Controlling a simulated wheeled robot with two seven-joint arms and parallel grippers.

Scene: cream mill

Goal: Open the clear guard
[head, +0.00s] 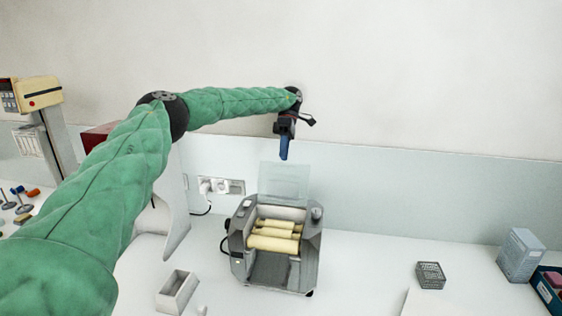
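The mill (274,248) stands on the counter, a grey machine with several cream rollers (273,243) lying bare to view. Its clear guard (285,183) is a pale see-through panel that stands up at the back of the mill, raised off the rollers. My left gripper (284,153) points down just above the guard's top edge, with its blue fingers close to that edge. I cannot tell whether they touch it. The fingers show as one narrow shape, so their opening is unclear. Nothing is seen held in them. My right gripper is out of view.
A white open box (177,292) stands left of the mill. A wall socket (220,186) with a plug is behind it. A small dark basket (430,275) and a grey-blue box (520,255) are at the right. The counter between mill and basket is clear.

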